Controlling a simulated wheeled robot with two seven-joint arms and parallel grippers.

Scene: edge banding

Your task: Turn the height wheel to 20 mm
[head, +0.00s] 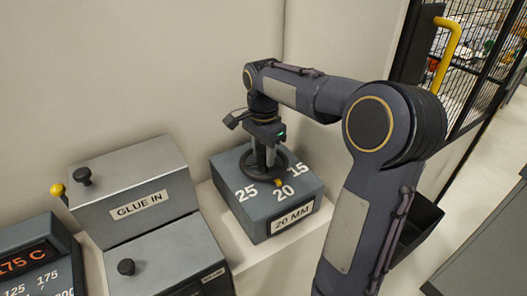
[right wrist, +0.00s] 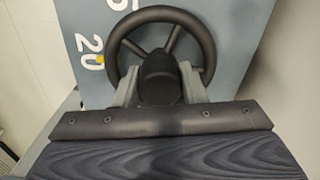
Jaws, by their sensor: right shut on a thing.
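The height wheel (head: 284,160) is a dark spoked handwheel on top of a grey-blue box (head: 228,205) marked 25, 20 and 15. A yellow pointer (head: 278,182) at the wheel's rim sits at the 20 mark. The box's front plate (head: 293,217) reads 20 MM. My right gripper (head: 264,156) points down over the wheel and is shut on its hub. In the right wrist view, the wheel (right wrist: 210,45) shows with its hub (right wrist: 160,72) between the two grey fingers, and the yellow pointer (right wrist: 100,59) beside the 20. My left gripper is out of view.
A grey GLUE IN unit (head: 130,185) with black knobs stands left of the box. At the far left is a display (head: 25,262) reading 175 C. A wall is close behind. A black mesh fence (head: 490,60) with a yellow handle (head: 446,50) is at the upper right.

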